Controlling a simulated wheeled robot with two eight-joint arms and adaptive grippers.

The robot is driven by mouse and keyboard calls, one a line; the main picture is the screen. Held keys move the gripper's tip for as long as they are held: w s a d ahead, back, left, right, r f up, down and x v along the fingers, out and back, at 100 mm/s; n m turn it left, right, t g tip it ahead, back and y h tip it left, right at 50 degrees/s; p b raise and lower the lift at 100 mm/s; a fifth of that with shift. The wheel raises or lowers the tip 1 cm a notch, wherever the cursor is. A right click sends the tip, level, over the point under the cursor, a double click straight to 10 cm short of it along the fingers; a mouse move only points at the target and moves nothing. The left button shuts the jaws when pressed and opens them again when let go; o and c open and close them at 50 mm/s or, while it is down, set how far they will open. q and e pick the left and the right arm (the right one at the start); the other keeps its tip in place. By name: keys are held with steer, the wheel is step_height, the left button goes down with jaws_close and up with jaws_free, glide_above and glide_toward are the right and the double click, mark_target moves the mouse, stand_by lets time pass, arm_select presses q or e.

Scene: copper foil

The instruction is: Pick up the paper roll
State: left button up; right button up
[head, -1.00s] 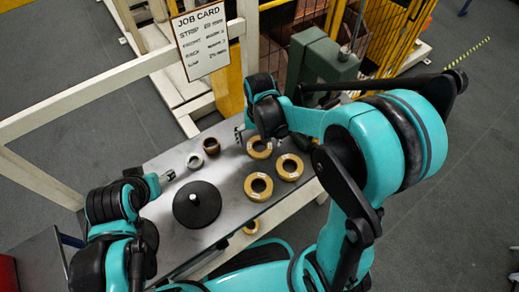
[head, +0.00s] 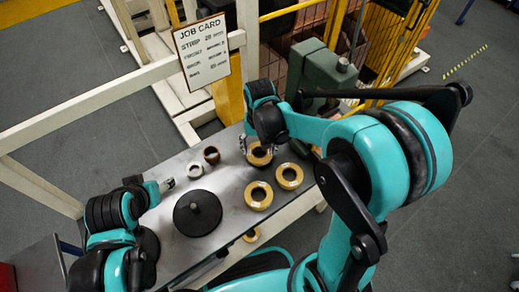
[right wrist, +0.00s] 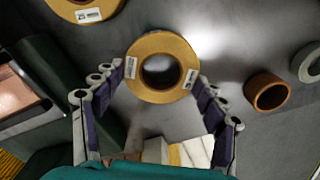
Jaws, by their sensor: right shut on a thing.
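A tan roll (head: 262,161) with white labels lies near the far edge of the grey table, and it also shows in the right wrist view (right wrist: 162,98). My right gripper (head: 258,149) is over it with its fingers closed against opposite sides, and in the right wrist view my right gripper (right wrist: 161,75) has the roll between its fingertips. I cannot see a gap under the roll. My left gripper (head: 167,185) hangs at the table's left side, away from the rolls; its jaw state is unclear.
Two more tan rolls (head: 289,177) (head: 258,196) lie nearby on the table. A brown ring (head: 211,154), a pale ring (head: 195,170) and a black disc with a post (head: 198,214) stand left. A green machine (head: 322,72) and a job card (head: 203,52) are behind.

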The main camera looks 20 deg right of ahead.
mark_target(257, 144)
steer(key=r, duration=0.1)
steer(key=r+p, duration=0.1)
steer(key=a+r, duration=0.1)
steer(key=shift+s+r, duration=0.25)
steer(key=shift+s, duration=0.05)
steer(key=s+a+r+p, duration=0.5)
steer(key=a+r+p, duration=0.4)
steer(key=r, duration=0.4)
steer(key=shift+a, duration=0.15)
steer(key=shift+f, duration=0.1)
